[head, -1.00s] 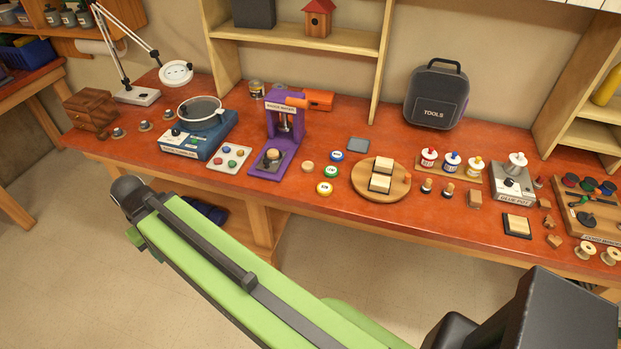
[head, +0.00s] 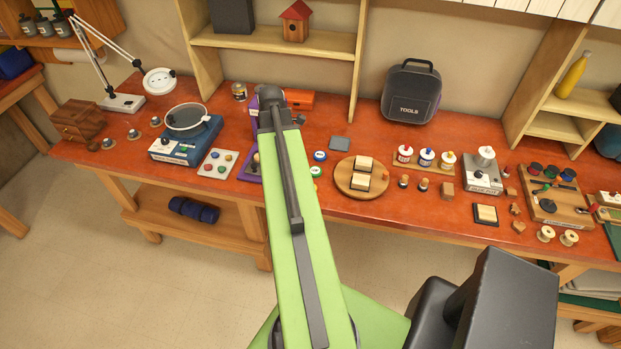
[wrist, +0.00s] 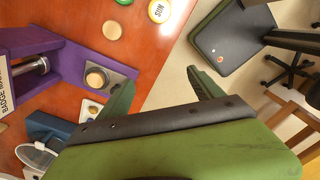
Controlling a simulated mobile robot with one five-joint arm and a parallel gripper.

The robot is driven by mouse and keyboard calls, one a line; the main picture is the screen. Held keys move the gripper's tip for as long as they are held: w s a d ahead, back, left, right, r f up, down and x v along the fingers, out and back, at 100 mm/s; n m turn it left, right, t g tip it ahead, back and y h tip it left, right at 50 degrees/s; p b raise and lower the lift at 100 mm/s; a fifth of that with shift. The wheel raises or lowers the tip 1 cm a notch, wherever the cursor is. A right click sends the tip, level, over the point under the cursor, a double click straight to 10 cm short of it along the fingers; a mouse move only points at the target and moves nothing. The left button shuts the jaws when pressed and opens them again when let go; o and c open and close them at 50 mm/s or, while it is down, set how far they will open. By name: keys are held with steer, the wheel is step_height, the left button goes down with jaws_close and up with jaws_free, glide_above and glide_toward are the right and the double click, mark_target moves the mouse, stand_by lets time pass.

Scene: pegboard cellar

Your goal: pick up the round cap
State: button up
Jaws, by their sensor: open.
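In the wrist view a tan round cap (wrist: 96,79) sits on a dark square plate on the base of the purple badge press (wrist: 70,66). A second flat tan disc (wrist: 112,30) lies loose on the red table above it in the picture; I cannot tell for certain which one the task means. My gripper (wrist: 163,92) is open with nothing between its green fingers. It is above the table's front edge, to the right of the press plate and apart from both round pieces. In the head view my arm hides most of the press and its surroundings.
A yellow SUN badge (wrist: 159,10) and a green badge (head: 315,171) lie near the loose disc. The button tray (head: 217,162) and blue scale-like device (head: 186,140) stand left of the press. A round wooden board (head: 345,186) is to the right. Open floor lies in front.

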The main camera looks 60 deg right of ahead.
steer(key=s+d+r+n, duration=0.2)
steer(key=s+d, duration=0.5)
step_height(320, 180, down, 12)
steer(key=b, duration=1.1)
steer(key=shift+a+f+b, duration=0.15)
steer(key=shift+f+b, duration=0.05)
steer(key=shift+b, duration=0.1)
step_height(320, 180, down, 5)
steer(key=b, duration=0.5)
steer(key=shift+s+f, duration=0.15)
steer(key=shift+r, duration=0.2)
steer(key=c, duration=1.4)
